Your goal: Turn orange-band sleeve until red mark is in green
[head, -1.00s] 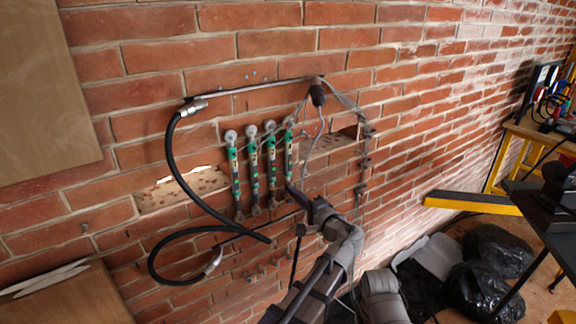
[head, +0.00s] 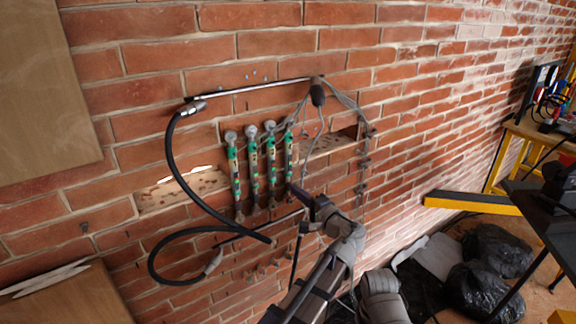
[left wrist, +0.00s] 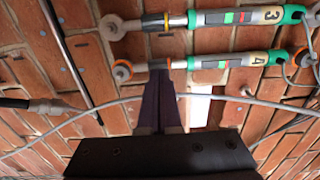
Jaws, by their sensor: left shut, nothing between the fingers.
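Several green-ended, pale-bodied gauges hang in a row on the brick wall. In the left wrist view, gauge 4 (left wrist: 246,60) has an orange ring (left wrist: 122,70) at its rod end and small red and green marks in its window. Gauge 3 (left wrist: 250,16) has a yellow band (left wrist: 167,21) and separate green and red patches. My left gripper (head: 292,188) is at the lower end of the rightmost gauge (head: 288,155). In the left wrist view its shut fingertips (left wrist: 159,68) overlap gauge 4's grey sleeve; contact is unclear. My right gripper is out of view.
A black hose (head: 170,150) loops at left below a metal bar (head: 265,86). Thin cables (head: 362,110) hang at right, and a grey cable (left wrist: 215,97) crosses near my fingers. Black bags (head: 480,285) and a yellow-edged beam (head: 470,203) lie right.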

